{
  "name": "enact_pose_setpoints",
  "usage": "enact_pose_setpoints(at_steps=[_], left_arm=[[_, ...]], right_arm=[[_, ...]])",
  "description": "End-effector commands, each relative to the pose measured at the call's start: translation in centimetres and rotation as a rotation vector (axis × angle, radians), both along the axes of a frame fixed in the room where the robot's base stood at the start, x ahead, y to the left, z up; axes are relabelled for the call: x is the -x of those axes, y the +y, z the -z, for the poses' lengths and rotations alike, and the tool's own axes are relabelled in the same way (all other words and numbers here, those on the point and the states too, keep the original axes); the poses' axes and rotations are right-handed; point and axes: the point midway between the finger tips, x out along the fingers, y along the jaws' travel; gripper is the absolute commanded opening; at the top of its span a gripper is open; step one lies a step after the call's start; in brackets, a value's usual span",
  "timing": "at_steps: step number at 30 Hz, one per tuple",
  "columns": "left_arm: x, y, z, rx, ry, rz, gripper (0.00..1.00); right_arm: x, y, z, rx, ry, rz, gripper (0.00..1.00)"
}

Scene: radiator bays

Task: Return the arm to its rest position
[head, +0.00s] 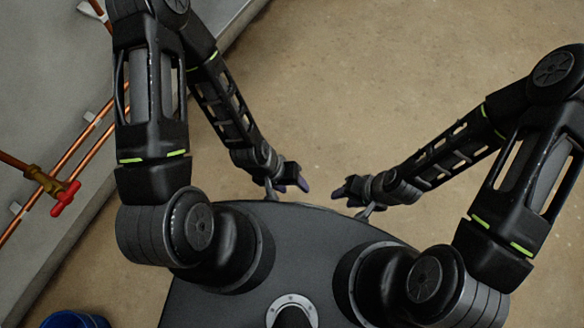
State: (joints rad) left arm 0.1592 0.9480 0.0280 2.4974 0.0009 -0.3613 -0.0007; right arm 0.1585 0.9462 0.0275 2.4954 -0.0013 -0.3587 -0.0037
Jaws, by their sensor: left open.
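My left arm comes down from the upper left and folds inward. Its left gripper (297,182) hangs over the floor just beyond the front edge of my base. It is open, with nothing visible in it. My right arm comes in from the upper right and folds inward too. Its right gripper (342,192) points left towards the left gripper, with a small gap between them. The right gripper is small and dark here, so I cannot tell whether its fingers are apart. No object shows at either gripper.
A grey wall (40,120) runs along the left, with copper pipes (75,150) fixed to it. A brass valve with a red handle (66,198) sticks out there. A blue bucket-like container (76,319) is cut off at lower left. The tan floor (340,70) ahead is clear.

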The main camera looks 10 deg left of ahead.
Motion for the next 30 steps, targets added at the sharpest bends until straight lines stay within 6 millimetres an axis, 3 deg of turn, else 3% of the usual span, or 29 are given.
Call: enact_pose_setpoints(at_steps=[5,8,15,19,23,30], left_arm=[[-0.1,0.0,-0.8,0.0,-0.002,0.002,0.51],[-0.1,0.0,-2.7,0.0,-0.002,0.003,0.51],[-0.1,0.0,-10.4,0.001,-0.002,0.002,0.51],[-0.1,-0.1,-13.5,0.002,-0.002,0.002,0.51],[-0.1,-0.1,-14.7,0.002,-0.001,0.001,0.51],[-0.1,-0.1,-14.4,0.002,-0.001,0.001,0.51]], right_arm=[[0.0,0.0,-0.7,0.0,0.0,0.0,0.36],[0.0,0.0,-2.7,0.0,0.0,0.0,0.36],[0.0,0.1,-10.3,-0.001,0.001,0.002,0.36],[0.0,0.1,-13.5,-0.001,0.001,0.003,0.36],[0.0,0.1,-14.7,-0.002,0.002,0.003,0.36],[0.0,0.1,-14.3,-0.001,0.002,0.003,0.36]])
